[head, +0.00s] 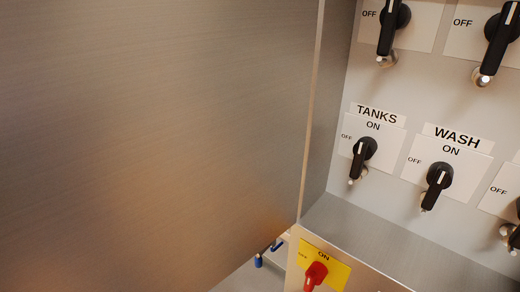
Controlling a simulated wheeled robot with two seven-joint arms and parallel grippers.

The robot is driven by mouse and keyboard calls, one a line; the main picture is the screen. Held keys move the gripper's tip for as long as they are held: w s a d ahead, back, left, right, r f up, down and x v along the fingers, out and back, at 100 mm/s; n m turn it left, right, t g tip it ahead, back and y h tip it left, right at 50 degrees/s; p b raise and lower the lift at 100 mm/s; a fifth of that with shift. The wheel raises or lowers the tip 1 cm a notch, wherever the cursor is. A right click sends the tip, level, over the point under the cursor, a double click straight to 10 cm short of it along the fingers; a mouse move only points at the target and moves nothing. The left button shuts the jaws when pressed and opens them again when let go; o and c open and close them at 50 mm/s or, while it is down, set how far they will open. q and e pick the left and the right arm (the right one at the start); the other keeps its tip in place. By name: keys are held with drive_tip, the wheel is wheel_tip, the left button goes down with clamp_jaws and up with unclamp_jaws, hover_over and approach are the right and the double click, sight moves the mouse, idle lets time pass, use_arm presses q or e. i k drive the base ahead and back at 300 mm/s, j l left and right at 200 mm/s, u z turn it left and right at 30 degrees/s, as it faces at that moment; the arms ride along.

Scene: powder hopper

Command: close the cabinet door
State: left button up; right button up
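A large flat brushed-metal panel (150,130), which looks like the cabinet door standing open, fills the left half of the head view. Its right edge runs almost vertically beside the cabinet's inner side wall (330,110). The cabinet interior is exposed on the right, with black rotary switches on a light back panel (400,85). No handle shows on the part of the metal panel in view. Neither of my grippers is in view.
The TANKS switch (364,150) and WASH switch (438,178) stick out from the back panel. A red knob (315,274) on a yellow plate (334,268) is on the cabinet's lower front. Small blue-tipped parts (258,262) show below the metal panel; I cannot tell what they are.

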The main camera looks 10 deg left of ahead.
sight(146, 145)
drive_tip(key=k+j+z, duration=0.3)
drive_tip(key=j, duration=0.15)
drive_tip(key=k+j+z, duration=0.15)
drive_tip(key=j+z, duration=0.15)
drive_tip(key=j, duration=0.15)
drive_tip(key=k+j+z, duration=0.3)
drive_tip(key=i+j+z, duration=0.1)
drive_tip(key=j+z, duration=0.15)
drive_tip(key=j, duration=0.3)
drive_tip(key=j+z, duration=0.3)
drive_tip(key=j, duration=0.2)
